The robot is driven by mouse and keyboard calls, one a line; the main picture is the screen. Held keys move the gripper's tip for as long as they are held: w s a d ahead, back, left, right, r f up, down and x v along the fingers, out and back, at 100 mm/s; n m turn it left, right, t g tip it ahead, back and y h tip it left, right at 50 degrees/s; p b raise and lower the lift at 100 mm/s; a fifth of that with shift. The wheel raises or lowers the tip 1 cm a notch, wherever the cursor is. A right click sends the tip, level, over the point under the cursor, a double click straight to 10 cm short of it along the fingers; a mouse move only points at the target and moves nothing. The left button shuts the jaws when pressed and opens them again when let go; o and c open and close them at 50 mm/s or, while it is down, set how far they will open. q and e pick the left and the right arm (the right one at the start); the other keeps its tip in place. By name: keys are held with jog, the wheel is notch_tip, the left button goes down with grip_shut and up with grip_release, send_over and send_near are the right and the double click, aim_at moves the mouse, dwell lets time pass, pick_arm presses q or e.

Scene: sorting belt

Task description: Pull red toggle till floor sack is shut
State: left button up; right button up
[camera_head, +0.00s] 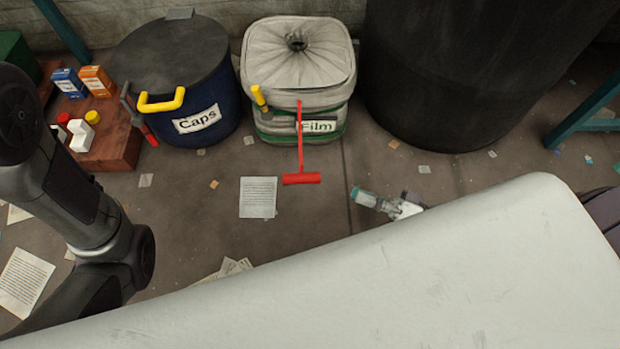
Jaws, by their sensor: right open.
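The grey floor sack (262,78), labelled Film, stands on the floor at top centre. Its pleated top is gathered around a small dark spot in the middle; I cannot tell whether a gap is left there. A red strap runs from its front rim down past the label to the red toggle (302,178), a crossbar in front of the sack. My right gripper (384,200) is open, right of and slightly below the toggle, apart from it and partly hidden by the pale surface. My left arm comes in at the left; its gripper is out of view.
A pale surface (450,285) fills the lower foreground. A blue Caps bin (215,95) with a yellow handle stands left of the sack; a large dark bin (450,80) stands right. A yellow toggle (258,97) is on the sack. Paper (258,197) lies beside the red toggle.

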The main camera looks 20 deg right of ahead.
aim_at(301, 173)
jog(key=b+x, duration=0.4)
jog(key=x, duration=0.7)
jog(key=shift+a, duration=0.15)
jog(key=shift+b+x, duration=0.4)
jog(key=shift+x, duration=0.4)
jog(key=shift+c, duration=0.3)
jog(key=shift+r, duration=0.15)
grip_shut()
